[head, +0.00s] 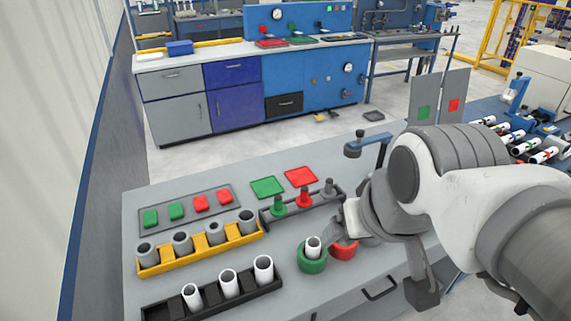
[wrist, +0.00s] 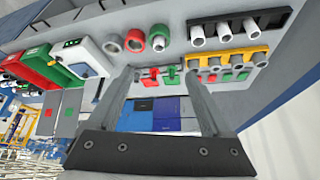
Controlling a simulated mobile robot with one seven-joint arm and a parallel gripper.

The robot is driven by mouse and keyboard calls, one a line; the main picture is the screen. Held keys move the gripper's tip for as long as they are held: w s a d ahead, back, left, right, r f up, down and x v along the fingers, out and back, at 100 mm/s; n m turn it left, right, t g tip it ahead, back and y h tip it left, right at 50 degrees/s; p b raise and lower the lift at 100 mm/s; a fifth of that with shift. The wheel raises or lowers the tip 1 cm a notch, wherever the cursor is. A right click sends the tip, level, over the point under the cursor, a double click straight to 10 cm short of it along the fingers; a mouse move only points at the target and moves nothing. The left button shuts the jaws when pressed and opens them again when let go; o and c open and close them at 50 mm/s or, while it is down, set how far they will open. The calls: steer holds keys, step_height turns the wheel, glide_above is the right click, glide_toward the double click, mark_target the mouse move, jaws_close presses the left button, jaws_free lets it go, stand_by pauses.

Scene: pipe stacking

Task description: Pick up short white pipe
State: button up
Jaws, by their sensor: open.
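Three white pipes of differing height stand in the black rack at the table front; the leftmost one (head: 192,297) looks shortest, beside the middle one (head: 229,284) and the tall right one (head: 263,269). Another white pipe (head: 313,246) stands inside the green ring (head: 312,262). In the wrist view, upside down, the rack pipes (wrist: 223,31) are at upper right and the ringed pipe (wrist: 158,43) is at top centre. My gripper (wrist: 162,78) is open and empty, its fingers apart. In the head view it is partly hidden by my arm, near the red ring (head: 343,248).
The yellow rack (head: 200,250) with several grey pipes stands behind the black rack (head: 214,300). A dark rack with green, red and grey posts (head: 304,196) stands behind the rings. Green (head: 267,187) and red (head: 300,176) plates lie farther back. Bare table (head: 290,290) shows at front.

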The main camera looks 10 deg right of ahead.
stand_by(0.5)
steer(key=n+g+p, duration=0.2)
steer(key=n+g, duration=0.4)
steer(key=n, duration=0.9)
glide_above(314, 242)
step_height(314, 242, down, 22)
steer(key=shift+d+r, duration=0.1)
steer(key=shift+r, duration=0.05)
step_height(314, 242, down, 5)
steer(key=shift+f, duration=0.1)
jaws_close()
